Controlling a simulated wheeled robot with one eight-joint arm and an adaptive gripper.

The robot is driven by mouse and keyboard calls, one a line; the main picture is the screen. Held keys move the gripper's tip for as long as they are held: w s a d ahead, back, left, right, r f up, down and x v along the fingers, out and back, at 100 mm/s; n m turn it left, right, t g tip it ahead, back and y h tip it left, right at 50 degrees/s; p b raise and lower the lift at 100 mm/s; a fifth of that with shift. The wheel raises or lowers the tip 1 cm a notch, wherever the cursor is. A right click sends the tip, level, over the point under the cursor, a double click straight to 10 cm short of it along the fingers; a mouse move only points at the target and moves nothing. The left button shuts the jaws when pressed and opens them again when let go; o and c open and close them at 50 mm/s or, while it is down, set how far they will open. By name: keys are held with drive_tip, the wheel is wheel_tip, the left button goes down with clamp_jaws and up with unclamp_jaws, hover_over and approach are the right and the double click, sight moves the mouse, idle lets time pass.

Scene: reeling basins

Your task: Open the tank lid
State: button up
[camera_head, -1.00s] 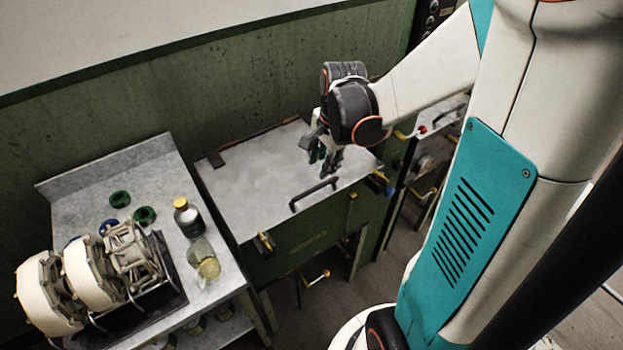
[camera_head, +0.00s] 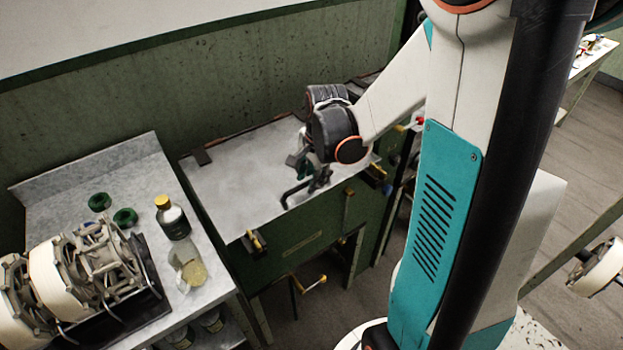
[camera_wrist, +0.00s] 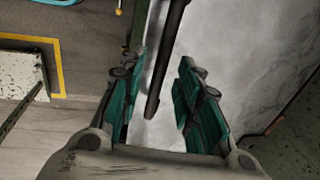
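The tank lid (camera_head: 235,175) is a flat grey metal sheet lying closed on top of a green tank (camera_head: 310,225). A dark bar handle (camera_head: 291,194) stands near its front edge. My gripper (camera_head: 318,182) is low over the lid at the right end of the handle and partly hides it. In the wrist view my gripper (camera_wrist: 163,74) is open, with green-padded fingers apart. The dark handle (camera_wrist: 157,85) runs into the gap between them, with visible space to the right finger; contact with the left one is unclear. The pale lid (camera_wrist: 235,45) lies beneath.
A metal side table (camera_head: 60,200) to the left carries a reeling device (camera_head: 95,262), bottles (camera_head: 172,220) and green rings (camera_head: 125,217). Yellow-handled clamps (camera_head: 255,242) sit on the tank's front. A green wall (camera_head: 200,100) stands behind.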

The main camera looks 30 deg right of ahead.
clamp_jaws()
drive_tip(key=shift+r, duration=0.1)
